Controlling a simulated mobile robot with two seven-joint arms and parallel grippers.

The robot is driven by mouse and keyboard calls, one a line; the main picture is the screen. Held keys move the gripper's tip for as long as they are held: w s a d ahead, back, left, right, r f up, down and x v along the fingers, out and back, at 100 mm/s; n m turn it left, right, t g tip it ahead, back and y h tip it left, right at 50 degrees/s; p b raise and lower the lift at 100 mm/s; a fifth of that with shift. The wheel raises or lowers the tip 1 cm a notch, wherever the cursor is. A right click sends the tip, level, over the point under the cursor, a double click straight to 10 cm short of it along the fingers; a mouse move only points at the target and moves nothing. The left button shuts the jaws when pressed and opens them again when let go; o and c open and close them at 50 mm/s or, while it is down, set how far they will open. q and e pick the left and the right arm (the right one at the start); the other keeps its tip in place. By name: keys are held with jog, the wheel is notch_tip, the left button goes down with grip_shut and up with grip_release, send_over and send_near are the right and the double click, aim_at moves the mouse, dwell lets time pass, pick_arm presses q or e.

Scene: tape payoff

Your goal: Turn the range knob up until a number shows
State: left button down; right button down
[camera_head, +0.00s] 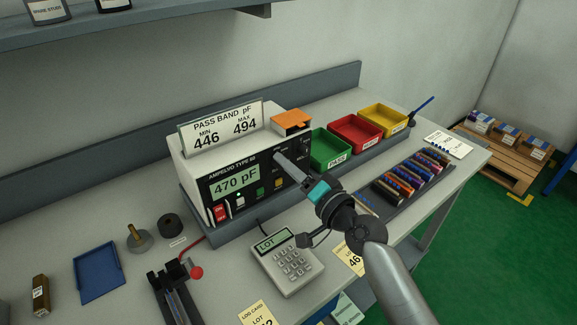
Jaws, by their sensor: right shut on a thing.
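A pass band sign (222,129) on top of the meter reads min 446, max 494. My left gripper is out of view.
Green (331,163), red (355,147) and yellow (384,130) bins stand right of the meter. A rack of components (411,173) lies in front of them. A keypad device marked Lot (287,263) sits close below my right wrist. A blue tray (98,272) lies at the left.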

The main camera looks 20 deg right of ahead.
jog(key=c, duration=0.5)
grip_release()
jog(key=shift+b+v, duration=1.65)
jog(key=shift+v, duration=5.95)
jog(key=shift+r, duration=0.1)
